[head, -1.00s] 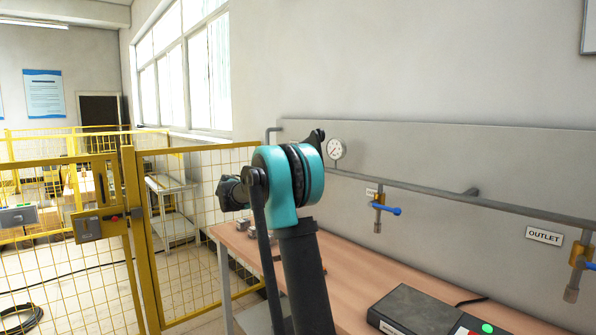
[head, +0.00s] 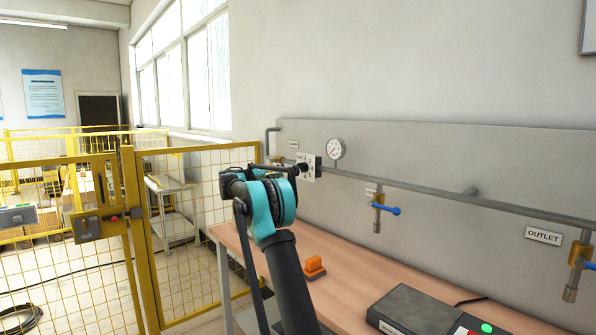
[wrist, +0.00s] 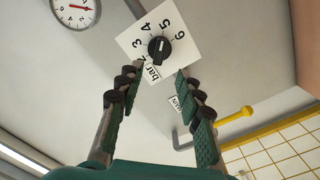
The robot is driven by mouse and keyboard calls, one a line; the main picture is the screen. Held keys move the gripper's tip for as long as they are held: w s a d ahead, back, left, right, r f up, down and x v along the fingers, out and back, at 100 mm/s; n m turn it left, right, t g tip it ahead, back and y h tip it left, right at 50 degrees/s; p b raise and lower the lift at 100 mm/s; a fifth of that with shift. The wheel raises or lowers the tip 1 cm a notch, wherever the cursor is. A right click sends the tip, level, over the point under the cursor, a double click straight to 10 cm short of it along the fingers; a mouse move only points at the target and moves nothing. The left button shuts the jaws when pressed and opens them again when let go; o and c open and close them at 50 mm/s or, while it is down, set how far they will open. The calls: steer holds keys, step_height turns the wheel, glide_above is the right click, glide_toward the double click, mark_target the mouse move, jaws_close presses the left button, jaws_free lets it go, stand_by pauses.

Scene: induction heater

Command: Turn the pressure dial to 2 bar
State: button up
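The pressure dial is a black knob (wrist: 159,48) on a white plate (wrist: 132,38) marked with numbers and "bar". In the wrist view its pale mark points down toward the "bar" side; the exact value is unclear. The plate also shows in the head view (head: 309,173) on the pipe by the wall. My gripper (wrist: 161,71) is open and empty, with one finger on each side below the knob in the wrist view. The fingertips overlap the plate's lower edge in that view; I see no clear contact with the knob. In the head view my arm's wrist partly blocks the gripper.
A round gauge (head: 336,149) sits on the pipe just right of the dial. A blue-handled valve (head: 384,209) hangs further right. An orange object (head: 314,267) and a grey box (head: 413,312) are on the wooden table (head: 350,285). A yellow fence (head: 192,245) stands left.

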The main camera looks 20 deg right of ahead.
mark_target(299, 169)
steer(key=x, duration=1)
steer(key=shift+w+d, duration=0.1)
steer(key=shift+d, duration=0.2)
jaws_close()
